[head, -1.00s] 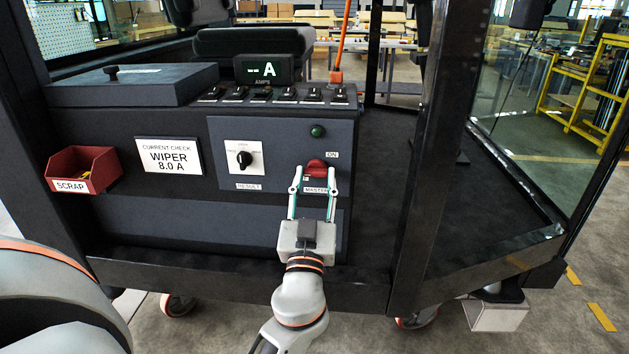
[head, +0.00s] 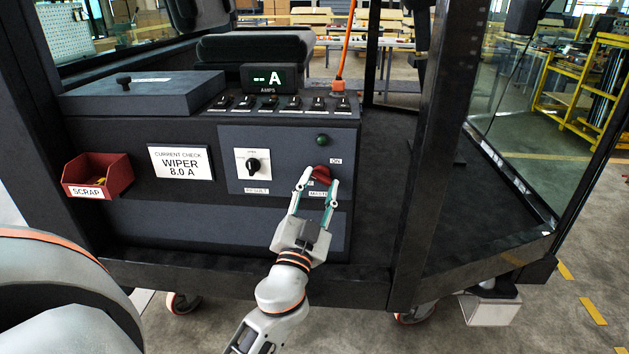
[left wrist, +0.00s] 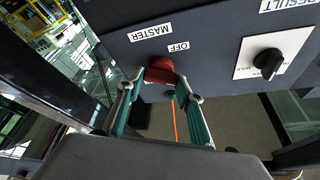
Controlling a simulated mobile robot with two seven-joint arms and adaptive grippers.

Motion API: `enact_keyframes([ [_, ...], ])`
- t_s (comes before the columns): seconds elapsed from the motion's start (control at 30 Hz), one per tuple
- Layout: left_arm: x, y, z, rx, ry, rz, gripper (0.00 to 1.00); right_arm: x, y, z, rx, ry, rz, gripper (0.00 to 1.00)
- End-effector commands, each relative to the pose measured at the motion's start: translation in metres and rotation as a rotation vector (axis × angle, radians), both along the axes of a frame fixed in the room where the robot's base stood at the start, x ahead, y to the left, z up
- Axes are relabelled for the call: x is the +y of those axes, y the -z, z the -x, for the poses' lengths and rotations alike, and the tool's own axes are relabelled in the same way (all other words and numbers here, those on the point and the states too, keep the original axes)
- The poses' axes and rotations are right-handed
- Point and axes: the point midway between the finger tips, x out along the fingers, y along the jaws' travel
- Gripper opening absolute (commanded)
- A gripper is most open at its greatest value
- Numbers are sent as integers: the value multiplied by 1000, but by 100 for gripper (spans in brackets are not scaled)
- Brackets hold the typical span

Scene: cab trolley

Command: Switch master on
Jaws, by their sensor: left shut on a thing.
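The red master switch handle (head: 322,172) is on the grey front panel, below a dark green lamp (head: 322,140) and near the ON label (head: 335,161). My left gripper (head: 321,178) is shut on the handle, with one finger on each side, and leans so its wrist is down and to the left. The left wrist view shows the red handle (left wrist: 160,72) between the fingertips, next to the MASTER (left wrist: 150,32) and OFF (left wrist: 178,47) labels. The fingers partly hide the handle and its label in the head view. My right gripper is not in view.
A black result knob (head: 252,165) sits left of the switch. A row of small switches (head: 268,103) and an amps display (head: 268,78) reading "-- A" are above. A red scrap bin (head: 98,177) hangs at left. A dark post (head: 412,180) stands right of the panel.

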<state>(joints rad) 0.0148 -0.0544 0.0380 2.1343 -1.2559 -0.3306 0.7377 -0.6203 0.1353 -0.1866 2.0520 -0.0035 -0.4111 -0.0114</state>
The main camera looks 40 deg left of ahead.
Motion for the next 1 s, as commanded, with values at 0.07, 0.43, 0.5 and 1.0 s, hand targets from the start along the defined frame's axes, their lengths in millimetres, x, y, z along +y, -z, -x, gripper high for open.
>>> enact_keyframes([
  [0.07, 0, -11, 1, 30, 1, -61, 15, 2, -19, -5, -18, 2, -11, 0],
  [0.43, 2, -12, 1, 219, 2, -361, 15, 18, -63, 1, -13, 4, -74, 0],
  [0.5, 2, -12, 1, 255, 1, -419, 15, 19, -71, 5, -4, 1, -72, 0],
  [1.0, 2, -7, 2, 480, 2, -787, 15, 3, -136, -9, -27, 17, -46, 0],
])
